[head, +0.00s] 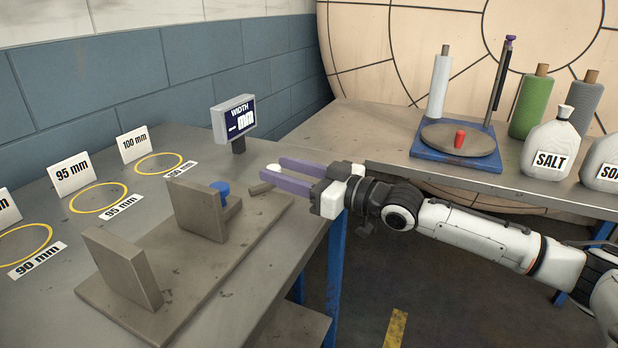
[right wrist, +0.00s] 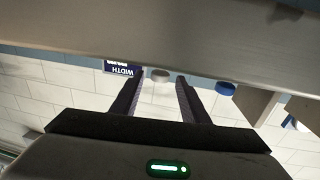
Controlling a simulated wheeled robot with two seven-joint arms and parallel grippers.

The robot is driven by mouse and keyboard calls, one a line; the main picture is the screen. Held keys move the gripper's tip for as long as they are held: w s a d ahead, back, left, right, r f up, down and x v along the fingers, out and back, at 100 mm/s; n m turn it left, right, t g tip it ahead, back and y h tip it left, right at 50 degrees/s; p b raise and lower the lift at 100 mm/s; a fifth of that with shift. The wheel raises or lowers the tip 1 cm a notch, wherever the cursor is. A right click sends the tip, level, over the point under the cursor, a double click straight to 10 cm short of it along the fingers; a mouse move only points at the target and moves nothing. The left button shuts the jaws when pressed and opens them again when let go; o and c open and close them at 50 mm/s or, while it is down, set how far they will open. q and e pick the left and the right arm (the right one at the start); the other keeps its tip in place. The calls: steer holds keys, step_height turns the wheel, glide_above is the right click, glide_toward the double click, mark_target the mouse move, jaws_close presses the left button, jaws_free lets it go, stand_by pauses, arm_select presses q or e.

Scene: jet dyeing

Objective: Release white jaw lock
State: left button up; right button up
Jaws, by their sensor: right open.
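The white jaw lock (head: 273,168) is a small pale knob at the far right end of the width gauge (head: 172,290), on the grey bench. My right gripper (head: 276,170) reaches in from the right with its two purple fingers open, and the knob lies at their tips. In the right wrist view the pale round knob (right wrist: 160,75) sits in the gap between the fingertips, with room on both sides. I cannot tell whether either finger touches it. A blue knob (head: 220,188) sits on the gauge's upright jaw. My left gripper is out of view.
A width display (head: 236,118) stands behind the gauge, close to my fingers. Yellow rings (head: 160,163) with size cards lie along the wall side. Another table (head: 400,130) at the back right holds a blue stand, spools and white jugs.

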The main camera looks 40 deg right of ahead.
steer(key=v, duration=0.5)
steer(key=shift+a+f, duration=0.1)
steer(key=shift+p+v, duration=0.55)
steer(key=shift+v, duration=0.75)
steer(key=shift+s, duration=0.1)
